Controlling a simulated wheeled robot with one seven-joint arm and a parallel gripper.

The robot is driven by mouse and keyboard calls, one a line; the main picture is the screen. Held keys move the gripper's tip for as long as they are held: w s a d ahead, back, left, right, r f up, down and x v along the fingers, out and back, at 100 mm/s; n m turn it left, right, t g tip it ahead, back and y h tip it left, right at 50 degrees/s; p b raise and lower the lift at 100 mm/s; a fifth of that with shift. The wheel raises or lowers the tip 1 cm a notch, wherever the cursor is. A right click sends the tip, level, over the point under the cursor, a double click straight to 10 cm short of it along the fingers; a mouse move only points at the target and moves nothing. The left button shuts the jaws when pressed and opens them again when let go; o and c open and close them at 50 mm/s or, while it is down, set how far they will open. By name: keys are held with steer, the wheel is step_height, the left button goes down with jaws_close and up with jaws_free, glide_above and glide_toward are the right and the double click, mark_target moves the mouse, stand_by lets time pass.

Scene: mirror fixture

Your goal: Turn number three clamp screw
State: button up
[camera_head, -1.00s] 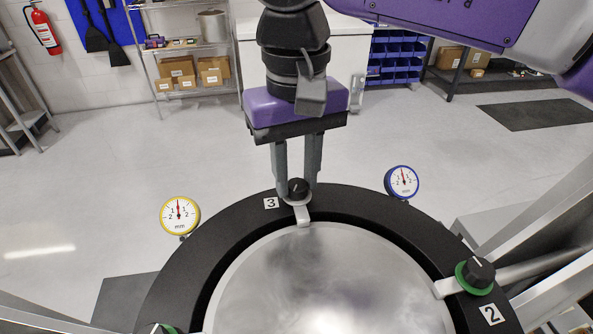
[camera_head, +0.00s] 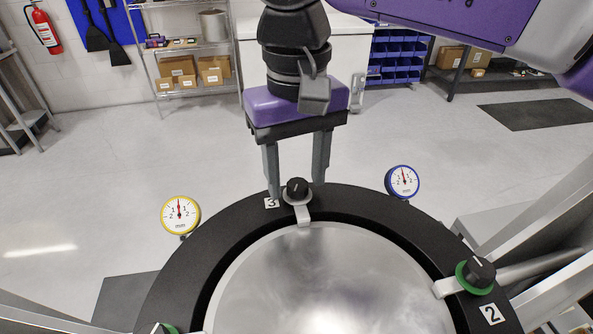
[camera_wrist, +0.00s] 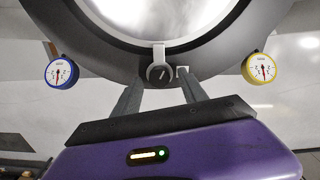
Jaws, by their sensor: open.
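The number three clamp screw (camera_head: 297,188) is a black knob with a pale mark, on a light metal clamp arm at the top of the black ring (camera_head: 370,205). The label "3" (camera_head: 271,202) is just left of it, partly hidden by a finger. My gripper (camera_head: 295,190) is open, with one finger on each side of the knob and gaps visible between fingers and knob. In the wrist view the knob (camera_wrist: 158,74) sits between and beyond the two spread fingers (camera_wrist: 160,98). The round mirror (camera_head: 325,280) lies inside the ring.
A yellow-rimmed dial (camera_head: 180,215) and a blue-rimmed dial (camera_head: 402,181) stand at the ring's outer edge, left and right of my gripper. The number two clamp screw (camera_head: 477,270), with a green base, is at lower right. Open floor lies behind the ring.

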mark_target(296, 182)
steer(key=shift+r+b, duration=0.55)
steer(key=shift+r, duration=3.35)
